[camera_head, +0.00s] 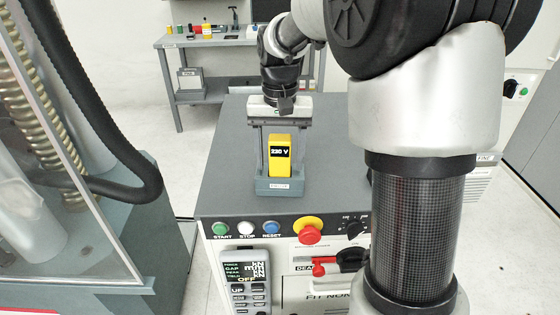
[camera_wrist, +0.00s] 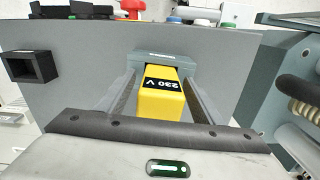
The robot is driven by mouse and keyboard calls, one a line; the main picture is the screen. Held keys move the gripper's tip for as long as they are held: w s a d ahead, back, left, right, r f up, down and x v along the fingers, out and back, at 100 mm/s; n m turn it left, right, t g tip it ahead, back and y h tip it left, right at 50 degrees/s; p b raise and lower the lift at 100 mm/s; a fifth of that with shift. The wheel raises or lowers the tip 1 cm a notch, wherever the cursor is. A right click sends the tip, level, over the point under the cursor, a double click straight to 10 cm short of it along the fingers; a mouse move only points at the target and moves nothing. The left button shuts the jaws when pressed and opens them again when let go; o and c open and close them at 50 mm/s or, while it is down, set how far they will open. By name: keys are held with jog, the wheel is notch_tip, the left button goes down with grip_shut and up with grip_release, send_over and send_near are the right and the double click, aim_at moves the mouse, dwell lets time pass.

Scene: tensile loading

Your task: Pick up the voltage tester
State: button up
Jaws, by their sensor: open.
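The voltage tester (camera_head: 279,156) is a yellow block with a black display reading 230 V. It stands upright in a small grey holder (camera_head: 279,186) on top of a grey machine. My gripper (camera_head: 280,160) is above it, pointing down, with one finger on each side of the tester. In the wrist view the yellow tester (camera_wrist: 161,98) lies between the two open fingers (camera_wrist: 160,95), with a visible gap on each side. The holder (camera_wrist: 165,59) shows beyond it. The tester's lower end is hidden in the holder.
The machine top (camera_head: 225,160) is mostly clear around the holder. Its front carries buttons and a red-and-yellow stop knob (camera_head: 309,230). A clear-panelled cabinet with a black hose (camera_head: 140,192) stands at left. A workbench (camera_head: 215,42) with small items is behind.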

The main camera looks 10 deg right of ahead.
jog(key=c, duration=1.3)
jog(key=shift+r, duration=0.1)
